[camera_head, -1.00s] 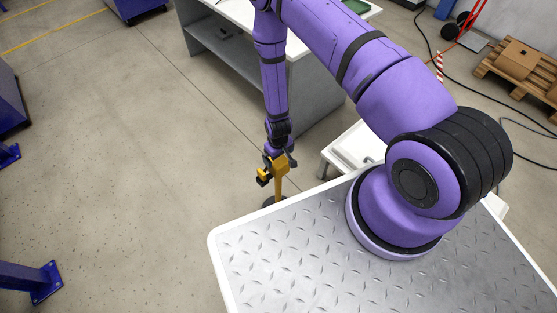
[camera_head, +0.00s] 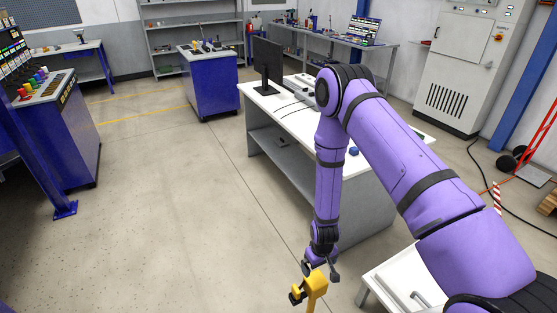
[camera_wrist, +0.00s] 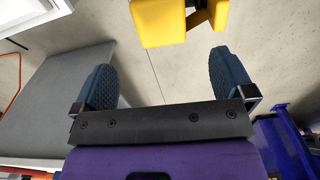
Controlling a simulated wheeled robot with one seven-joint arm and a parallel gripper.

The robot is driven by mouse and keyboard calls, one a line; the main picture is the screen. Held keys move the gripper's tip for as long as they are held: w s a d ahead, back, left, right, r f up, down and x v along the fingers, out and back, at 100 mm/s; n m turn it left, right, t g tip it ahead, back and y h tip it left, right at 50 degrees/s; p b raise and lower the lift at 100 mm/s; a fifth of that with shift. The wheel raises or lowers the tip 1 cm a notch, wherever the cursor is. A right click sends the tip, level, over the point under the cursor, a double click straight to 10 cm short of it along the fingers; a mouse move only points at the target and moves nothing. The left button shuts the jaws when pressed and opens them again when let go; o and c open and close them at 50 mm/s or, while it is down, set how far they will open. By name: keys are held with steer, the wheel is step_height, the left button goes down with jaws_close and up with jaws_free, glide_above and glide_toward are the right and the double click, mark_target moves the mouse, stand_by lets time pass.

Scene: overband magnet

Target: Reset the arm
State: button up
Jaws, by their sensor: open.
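My purple arm hangs down at the right of the head view. My gripper (camera_head: 321,268) is at its lower end, just above and behind a yellow block-topped post (camera_head: 317,284). In the wrist view my gripper (camera_wrist: 164,82) has its two dark blue padded fingers wide apart, with nothing between them. The yellow block (camera_wrist: 170,20) shows there beyond the fingertips, at the top edge. I cannot tell from the head view whether the gripper touches it.
A white-topped desk (camera_head: 262,98) with a monitor (camera_head: 268,62) stands behind my arm. A white table (camera_head: 392,283) is close at right. A blue cabinet (camera_head: 210,88) and a control console (camera_head: 50,130) stand farther off. The floor (camera_head: 180,210) at left is clear.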

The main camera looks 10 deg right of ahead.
steer(key=w+r+t, duration=0.1)
steer(key=w+r, duration=0.2)
steer(key=r, duration=0.7)
steer(key=w+r, duration=0.4)
steer(key=r, duration=0.6)
step_height(320, 180, up, 19)
steer(key=s+d+m+t, duration=0.1)
steer(key=s+d, duration=0.1)
steer(key=s+d+r+t, duration=0.15)
steer(key=s+r, duration=0.35)
steer(key=r, duration=0.5)
steer(key=s+d+r+m+t, duration=0.1)
steer(key=s+r, duration=0.6)
steer(key=s, duration=0.3)
steer(key=s+d+r+m, duration=0.1)
steer(key=s+d+r, duration=0.1)
steer(key=s+r, duration=0.5)
steer(key=s, duration=0.4)
steer(key=shift+d+t, duration=0.2)
steer(key=shift+t, duration=0.15)
